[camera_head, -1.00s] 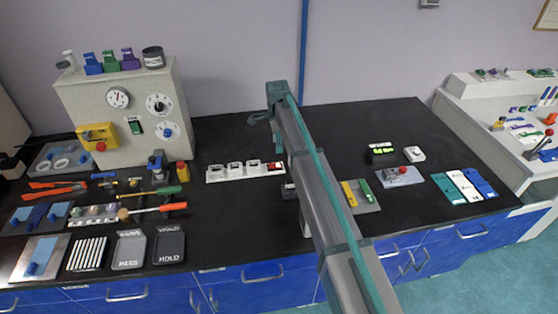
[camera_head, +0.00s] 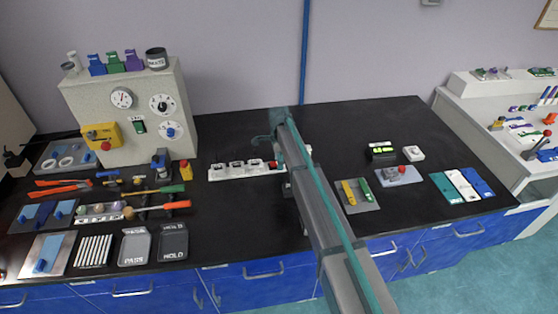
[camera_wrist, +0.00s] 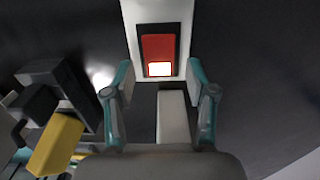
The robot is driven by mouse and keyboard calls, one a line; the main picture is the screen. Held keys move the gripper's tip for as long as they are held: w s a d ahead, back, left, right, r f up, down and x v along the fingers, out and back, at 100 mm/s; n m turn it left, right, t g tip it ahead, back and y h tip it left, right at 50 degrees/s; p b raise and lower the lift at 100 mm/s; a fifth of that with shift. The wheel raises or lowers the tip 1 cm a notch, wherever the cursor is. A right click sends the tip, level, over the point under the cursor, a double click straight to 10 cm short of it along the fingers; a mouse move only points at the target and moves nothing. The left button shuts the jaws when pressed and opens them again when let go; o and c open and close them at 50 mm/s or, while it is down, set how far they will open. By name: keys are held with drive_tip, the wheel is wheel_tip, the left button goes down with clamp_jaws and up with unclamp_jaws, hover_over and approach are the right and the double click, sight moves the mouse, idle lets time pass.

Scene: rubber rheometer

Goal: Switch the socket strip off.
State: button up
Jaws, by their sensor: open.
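The white socket strip (camera_head: 222,173) lies on the black bench in the head view, with several sockets in a row. Its right end is partly hidden behind my arm. In the wrist view the end of the strip (camera_wrist: 187,12) carries a red rocker switch (camera_wrist: 158,47) in a dark frame. The part of the rocker nearer my gripper glows bright white. My gripper (camera_wrist: 160,82) is open, its two fingers apart, with the switch ahead of the gap between them. In the head view it is over the strip's right end. Contact with the switch cannot be told.
A pale bar (camera_wrist: 173,118) shows between the fingers. A yellow and black object (camera_wrist: 56,145) is at the left of the wrist view. Two trays marked PASS (camera_head: 135,247) and HOLD (camera_head: 173,243) are front left. A plate with yellow and green pieces (camera_head: 358,197) lies right of my arm.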

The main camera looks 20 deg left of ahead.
clamp_jaws()
drive_tip(key=shift+s+a+f+t+h+b, duration=0.15)
drive_tip(key=shift+a+t+h+b, duration=0.3)
drive_tip(key=shift+h+b, duration=0.6)
drive_tip(key=shift+d+r+t+h+b, duration=0.1)
drive_tip(key=shift+r+t+h+b, duration=0.2)
drive_tip(key=shift+t+h+b, duration=0.25)
unclamp_jaws()
drive_tip(key=shift+r, duration=0.1)
